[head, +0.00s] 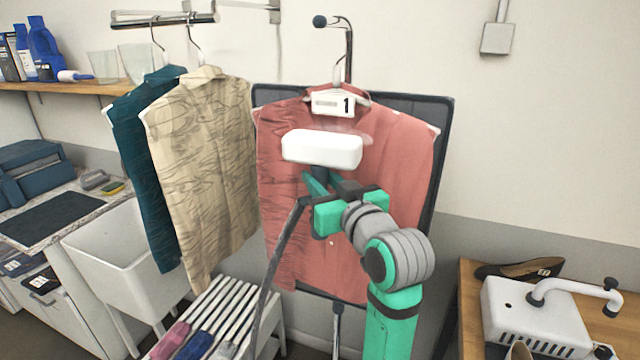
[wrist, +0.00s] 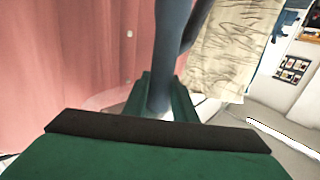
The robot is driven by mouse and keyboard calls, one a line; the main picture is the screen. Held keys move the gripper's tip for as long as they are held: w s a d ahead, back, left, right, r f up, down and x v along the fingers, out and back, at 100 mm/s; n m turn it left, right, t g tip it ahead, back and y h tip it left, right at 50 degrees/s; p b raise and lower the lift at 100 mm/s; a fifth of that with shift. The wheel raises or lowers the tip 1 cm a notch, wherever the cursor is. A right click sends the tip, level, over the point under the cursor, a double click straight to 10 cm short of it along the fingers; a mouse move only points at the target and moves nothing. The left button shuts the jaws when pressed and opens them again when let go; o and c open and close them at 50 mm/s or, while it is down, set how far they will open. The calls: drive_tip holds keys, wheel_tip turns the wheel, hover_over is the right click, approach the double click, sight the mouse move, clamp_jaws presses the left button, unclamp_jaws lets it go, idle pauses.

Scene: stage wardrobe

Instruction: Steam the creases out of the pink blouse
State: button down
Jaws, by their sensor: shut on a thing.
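The pink blouse (head: 405,150) hangs on a hanger in front of a dark upright board. Its left part shows dark crease lines, and its right part looks smooth. It also fills the left of the wrist view (wrist: 70,60). My gripper (head: 322,186) is shut on the handle of the steamer. The steamer's white head (head: 322,148) is in front of the blouse's upper middle, with faint vapour around it; I cannot tell whether it touches the cloth. A dark hose runs down from it. In the wrist view the dark handle (wrist: 165,70) stands between my green fingers.
A creased cream shirt (head: 205,150) and a teal shirt (head: 140,170) hang on a rail to the left. A slatted rack (head: 215,310) stands below. A white sink (head: 115,240) is at left. A wooden table (head: 470,310) with a white appliance (head: 530,315) is at right.

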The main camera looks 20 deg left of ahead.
sight(325, 166)
drive_tip(key=shift+r, duration=2)
drive_tip(key=shift+s, duration=0.1)
drive_tip(key=shift+s+a, duration=0.1)
drive_tip(key=shift+s, duration=2.85)
drive_tip(key=shift+w, duration=0.15)
